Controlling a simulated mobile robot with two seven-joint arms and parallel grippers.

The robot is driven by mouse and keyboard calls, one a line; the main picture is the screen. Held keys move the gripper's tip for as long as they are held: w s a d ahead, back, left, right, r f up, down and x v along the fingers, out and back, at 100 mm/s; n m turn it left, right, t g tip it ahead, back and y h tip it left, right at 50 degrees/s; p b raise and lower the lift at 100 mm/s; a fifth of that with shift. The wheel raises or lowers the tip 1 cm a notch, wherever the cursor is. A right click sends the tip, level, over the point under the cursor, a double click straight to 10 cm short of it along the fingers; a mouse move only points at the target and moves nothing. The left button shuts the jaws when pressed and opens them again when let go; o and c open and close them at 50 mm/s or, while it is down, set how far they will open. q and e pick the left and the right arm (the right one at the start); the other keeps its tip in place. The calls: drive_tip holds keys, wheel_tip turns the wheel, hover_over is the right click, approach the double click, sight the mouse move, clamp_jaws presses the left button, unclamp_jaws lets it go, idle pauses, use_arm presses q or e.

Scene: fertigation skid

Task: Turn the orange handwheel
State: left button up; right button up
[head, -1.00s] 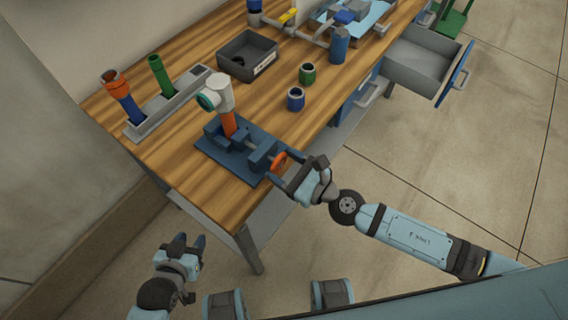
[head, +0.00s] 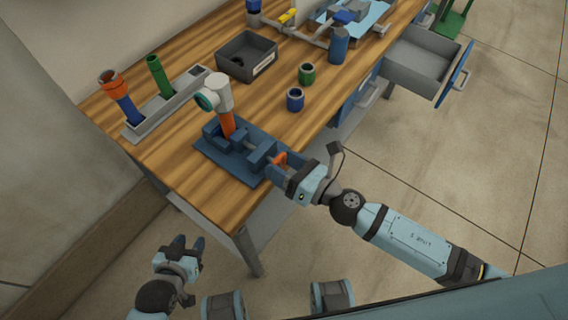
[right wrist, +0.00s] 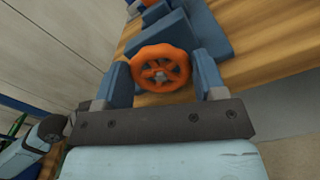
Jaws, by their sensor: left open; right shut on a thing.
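The orange handwheel (head: 280,158) is on the near end of a blue vise (head: 262,154) on the workbench. In the right wrist view the handwheel (right wrist: 161,56) sits between the two blue fingers, its spoked face towards the camera. My right gripper (head: 279,171) is shut on the handwheel, one finger at each side of the rim. The fingers hide part of the wheel in the head view. The vise holds an upright orange pipe (head: 228,124) with a white fitting (head: 219,92) on top. My left gripper (head: 189,243) is open and empty, low beside the bench.
A grey rack (head: 168,112) with blue and green pipes stands at the bench's left. A dark bin (head: 236,66), a green ring (head: 307,73) and a blue ring (head: 295,99) are behind the vise. An open drawer (head: 423,62) juts out at right. The floor in front is clear.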

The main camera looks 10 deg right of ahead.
idle(0.5)
drive_tip(key=o, duration=0.9)
drive_tip(key=shift+s, duration=0.1)
drive_tip(key=shift+s+d+f, duration=0.1)
drive_tip(key=shift+s+d, duration=0.05)
drive_tip(key=shift+d, duration=0.1)
use_arm(q)
drive_tip(key=f+b, duration=0.1)
drive_tip(key=b, duration=0.1)
drive_tip(key=f+b, duration=0.1)
drive_tip(key=b, duration=0.1)
drive_tip(key=f+b, duration=0.1)
drive_tip(key=b, duration=0.1)
drive_tip(key=shift+w+d+f, duration=0.2)
drive_tip(key=shift+w+d, duration=0.1)
drive_tip(key=shift+w, duration=0.05)
use_arm(e)
drive_tip(key=v, duration=1.3)
drive_tip(key=shift+s, duration=0.1)
use_arm(q)
drive_tip(key=shift+s+a+f, duration=0.1)
use_arm(e)
drive_tip(key=shift+c, duration=0.2)
